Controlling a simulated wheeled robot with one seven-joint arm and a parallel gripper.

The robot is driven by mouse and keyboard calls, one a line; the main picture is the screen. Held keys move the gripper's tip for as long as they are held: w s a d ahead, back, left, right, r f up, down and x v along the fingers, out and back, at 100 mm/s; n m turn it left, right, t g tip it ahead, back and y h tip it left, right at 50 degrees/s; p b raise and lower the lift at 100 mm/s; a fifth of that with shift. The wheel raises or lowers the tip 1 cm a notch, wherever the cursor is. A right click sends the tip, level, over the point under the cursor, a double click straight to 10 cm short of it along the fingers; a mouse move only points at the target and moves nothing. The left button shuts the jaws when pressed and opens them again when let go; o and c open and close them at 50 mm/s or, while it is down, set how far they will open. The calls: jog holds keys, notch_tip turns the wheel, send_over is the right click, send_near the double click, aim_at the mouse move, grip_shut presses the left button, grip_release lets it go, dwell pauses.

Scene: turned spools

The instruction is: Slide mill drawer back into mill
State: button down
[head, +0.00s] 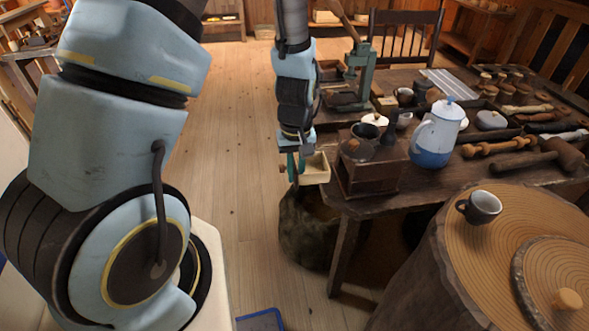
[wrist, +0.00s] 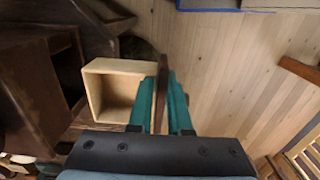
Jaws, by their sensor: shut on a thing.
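The mill (head: 368,170) is a dark wooden box at the near left corner of the table. In the wrist view the mill (wrist: 30,92) stands at the left, with a dark opening in the side facing the drawer. The mill drawer (head: 316,168) is a pale open-topped box, outside the mill and to its left. In the wrist view the drawer (wrist: 97,100) looks empty, with a dark front panel at its right. My gripper (head: 292,163) is shut on the drawer's front. In the wrist view its teal fingers (wrist: 164,95) stand on both sides of that panel.
A blue-and-white coffee pot (head: 436,135) stands right of the mill. A dark cup (head: 480,207) sits on the round stump (head: 455,250) in front. A sack (head: 305,228) stands on the floor beneath the drawer.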

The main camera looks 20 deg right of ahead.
aim_at(315, 178)
jog(key=shift+s+d+f+b, duration=0.15)
jog(key=shift+d+f+b, duration=0.9)
jog(key=shift+d+f, duration=0.45)
jog(key=shift+d+r, duration=0.2)
jog(key=shift+d, duration=0.1)
jog(key=shift+s+d+p, duration=0.1)
jog(key=shift+d+p, duration=0.2)
jog(key=shift+d, duration=0.1)
jog(key=shift+f, duration=0.1)
jog(key=shift+d, duration=0.2)
